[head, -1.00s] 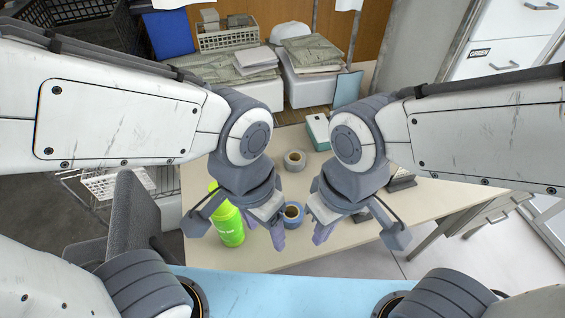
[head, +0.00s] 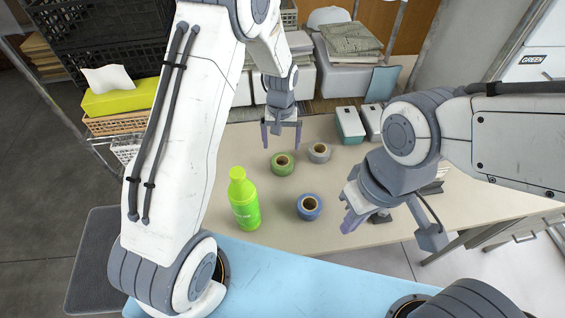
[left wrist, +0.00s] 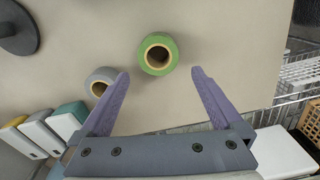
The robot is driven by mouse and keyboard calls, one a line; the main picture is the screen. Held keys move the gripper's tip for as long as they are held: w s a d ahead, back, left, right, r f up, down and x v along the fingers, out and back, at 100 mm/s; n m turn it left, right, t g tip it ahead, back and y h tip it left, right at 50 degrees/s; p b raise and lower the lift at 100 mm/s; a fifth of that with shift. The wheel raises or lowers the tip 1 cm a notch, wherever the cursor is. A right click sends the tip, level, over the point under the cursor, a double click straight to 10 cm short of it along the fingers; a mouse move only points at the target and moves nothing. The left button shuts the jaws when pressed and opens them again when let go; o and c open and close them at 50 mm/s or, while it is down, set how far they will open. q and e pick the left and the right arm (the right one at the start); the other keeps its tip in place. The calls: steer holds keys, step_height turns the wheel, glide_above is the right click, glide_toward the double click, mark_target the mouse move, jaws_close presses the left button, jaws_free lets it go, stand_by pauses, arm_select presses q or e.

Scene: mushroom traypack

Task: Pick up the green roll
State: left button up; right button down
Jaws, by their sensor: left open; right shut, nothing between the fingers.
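The green roll (head: 282,164) lies flat on the table, its brown core facing up. My right gripper (head: 347,208) is shut and empty, above the table to the right of the blue roll.
A grey roll (head: 319,152) lies close to the right of the green one. A blue roll (head: 309,206) is nearer the front, and a green bottle (head: 243,200) stands to its left. White and teal boxes (head: 350,124) are at the back right.

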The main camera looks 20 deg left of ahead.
mark_target(282, 162)
arm_select(q)
step_height(282, 162, down, 10)
steer(key=shift+d+r+p, duration=0.15)
steer(key=shift+p, duration=0.55)
steer(key=c, duration=1.1)
steer(key=shift+r, duration=0.1)
